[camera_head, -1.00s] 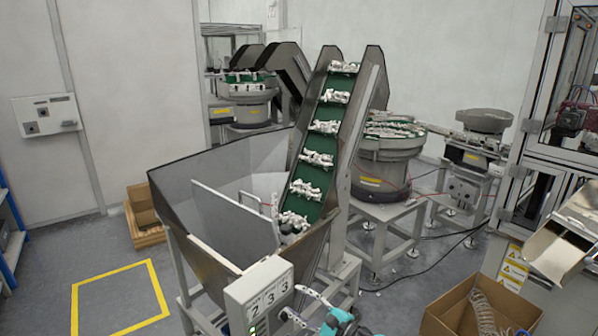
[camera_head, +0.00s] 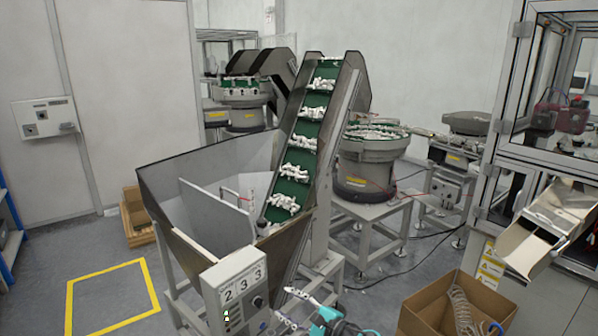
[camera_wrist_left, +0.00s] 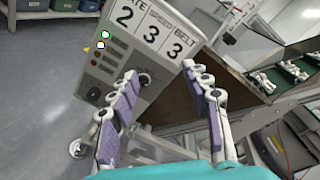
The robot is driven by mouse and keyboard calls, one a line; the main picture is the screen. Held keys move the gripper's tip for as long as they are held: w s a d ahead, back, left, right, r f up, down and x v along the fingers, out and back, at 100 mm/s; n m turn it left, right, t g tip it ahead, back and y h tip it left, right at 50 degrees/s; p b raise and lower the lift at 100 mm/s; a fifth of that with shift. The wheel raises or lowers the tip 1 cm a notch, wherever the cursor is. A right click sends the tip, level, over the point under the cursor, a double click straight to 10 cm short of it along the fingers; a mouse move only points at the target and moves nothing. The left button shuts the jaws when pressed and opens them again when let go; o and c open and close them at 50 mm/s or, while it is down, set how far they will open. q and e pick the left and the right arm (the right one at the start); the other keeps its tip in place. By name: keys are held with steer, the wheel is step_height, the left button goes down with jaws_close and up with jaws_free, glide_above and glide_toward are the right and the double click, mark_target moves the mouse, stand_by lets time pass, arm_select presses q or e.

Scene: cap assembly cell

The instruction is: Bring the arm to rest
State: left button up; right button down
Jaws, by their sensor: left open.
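My left gripper (camera_head: 287,302) shows at the bottom middle of the head view, just right of the grey control box (camera_head: 238,289). It has a teal body and pale jointed fingers. In the left wrist view my left gripper (camera_wrist_left: 160,76) has its two purple-padded fingers spread apart, with nothing held between them. The control box (camera_wrist_left: 150,38) with the digits 2, 3, 3 lies beyond the fingertips there. The rest of my left arm is cut off by the lower frame edge. My right gripper is in neither view.
A steel hopper (camera_head: 167,205) with a green inclined belt (camera_head: 299,156) carrying white parts stands behind the gripper. A cardboard box (camera_head: 418,312) is to the right, below a metal chute (camera_head: 528,240). A yellow floor square (camera_head: 70,300) is empty at left.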

arm_select(q)
steer(key=s+a+r+n+g+h, duration=0.2)
steer(key=s+a+n+h, duration=0.1)
steer(key=s+a, duration=0.3)
steer(key=s+a+r+n+g+h, duration=0.2)
steer(key=s+a+n, duration=0.1)
steer(key=a, duration=0.5)
steer(key=s+f+n+h, duration=0.3)
steer(key=s+n+h, duration=0.4)
steer(key=s, duration=1.3)
steer(key=a+n, duration=0.1)
steer(key=n, duration=0.2)
steer(key=shift+f+h, duration=0.15)
steer(key=shift+h, duration=0.25)
stand_by(3.9)
